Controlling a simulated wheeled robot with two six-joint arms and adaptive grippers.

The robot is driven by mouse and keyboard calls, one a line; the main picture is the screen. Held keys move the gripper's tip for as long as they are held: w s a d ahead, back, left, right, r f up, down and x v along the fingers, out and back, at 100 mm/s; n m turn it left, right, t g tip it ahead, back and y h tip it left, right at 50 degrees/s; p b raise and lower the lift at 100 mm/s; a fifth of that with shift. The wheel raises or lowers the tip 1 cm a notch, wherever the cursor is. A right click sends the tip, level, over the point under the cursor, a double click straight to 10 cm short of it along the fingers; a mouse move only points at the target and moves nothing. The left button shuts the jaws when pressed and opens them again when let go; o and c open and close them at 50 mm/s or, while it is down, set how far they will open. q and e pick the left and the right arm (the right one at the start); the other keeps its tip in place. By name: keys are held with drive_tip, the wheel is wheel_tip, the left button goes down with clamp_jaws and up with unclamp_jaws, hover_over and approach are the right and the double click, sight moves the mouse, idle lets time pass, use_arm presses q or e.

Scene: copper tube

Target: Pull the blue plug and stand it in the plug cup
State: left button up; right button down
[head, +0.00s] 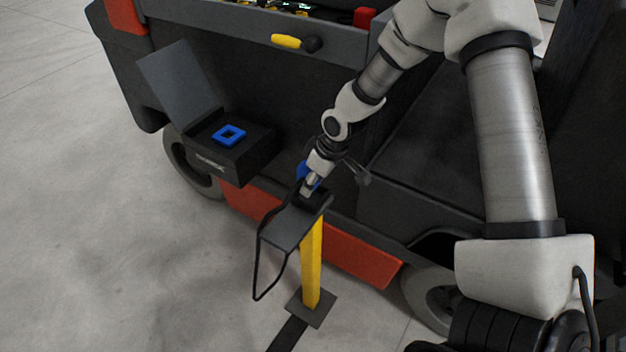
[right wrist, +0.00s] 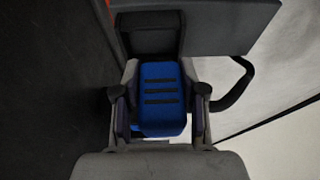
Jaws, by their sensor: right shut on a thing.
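The blue plug (head: 308,171) is at the top of the yellow post, mostly behind my right gripper (head: 309,184). In the right wrist view the blue plug (right wrist: 160,95), with dark ribs across it, sits between the two fingers of my right gripper (right wrist: 160,103), which is shut on it. A black holder (right wrist: 145,38) lies right at the plug's far end; I cannot tell how deep the plug sits in it. A blue square rim (head: 229,135), which looks like the plug cup, is on a black box to the left. My left gripper is not in view.
The yellow post (head: 312,262) carries a grey plate (head: 290,228) with a black cable (head: 257,262) looping down beside it. The black box (head: 232,158) has a raised lid (head: 180,80) and is on the dark vehicle's side. Open floor lies left.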

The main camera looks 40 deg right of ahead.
drive_tip(key=shift+f+b, duration=0.65)
drive_tip(key=shift+f, duration=0.55)
unclamp_jaws()
idle(0.4)
wheel_tip(320, 180, up, 11)
drive_tip(key=p, duration=1)
drive_tip(key=shift+p, duration=0.3)
idle(1.0)
